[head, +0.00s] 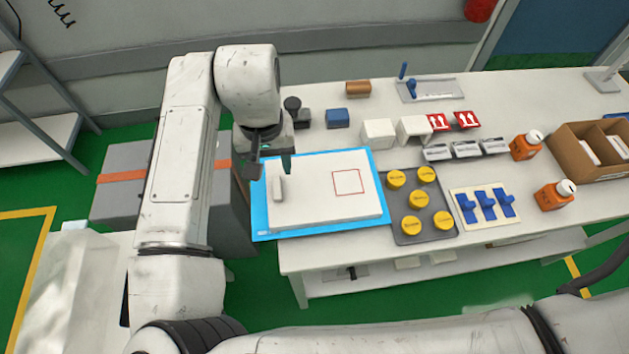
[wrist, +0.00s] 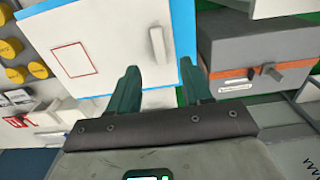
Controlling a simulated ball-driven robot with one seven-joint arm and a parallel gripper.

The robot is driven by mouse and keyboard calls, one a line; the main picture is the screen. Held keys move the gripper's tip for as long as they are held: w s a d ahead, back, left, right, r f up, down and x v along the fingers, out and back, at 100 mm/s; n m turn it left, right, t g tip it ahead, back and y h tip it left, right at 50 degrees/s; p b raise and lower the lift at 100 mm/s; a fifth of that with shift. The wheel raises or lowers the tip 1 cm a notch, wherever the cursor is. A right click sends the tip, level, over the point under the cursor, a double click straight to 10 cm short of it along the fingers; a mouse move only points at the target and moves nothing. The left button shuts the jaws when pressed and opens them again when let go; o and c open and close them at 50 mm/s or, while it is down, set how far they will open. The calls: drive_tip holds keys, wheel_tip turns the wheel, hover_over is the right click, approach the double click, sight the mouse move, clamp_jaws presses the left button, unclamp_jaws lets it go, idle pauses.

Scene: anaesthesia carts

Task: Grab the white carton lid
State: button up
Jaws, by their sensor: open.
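The white carton lid appears to be the flat white slab (head: 318,200) with a red square outline, lying on a blue mat (head: 378,172) at the table's left end. A raised white bar handle (head: 278,187) stands near its left edge. The slab (wrist: 110,25) and handle (wrist: 156,46) also show in the wrist view. My gripper (head: 272,164) is open and empty, above the slab's far left corner and apart from the handle. In the wrist view my two dark green fingers (wrist: 160,83) are spread, with the handle ahead of the gap between them.
A dark tray (head: 408,232) with several yellow-topped pots sits right of the mat. White boxes (head: 378,133), a blue block (head: 338,118) and a dark round-topped object (head: 293,105) stand behind. A grey case (head: 120,200) with an orange band is left of the table.

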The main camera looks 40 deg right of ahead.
sight(277, 187)
drive_tip(key=shift+f, duration=0.8)
drive_tip(key=shift+s+f+p, duration=0.1)
drive_tip(key=shift+f+p, duration=0.45)
drive_tip(key=shift+f, duration=2.15)
drive_tip(key=shift+c, duration=0.2)
clamp_jaws()
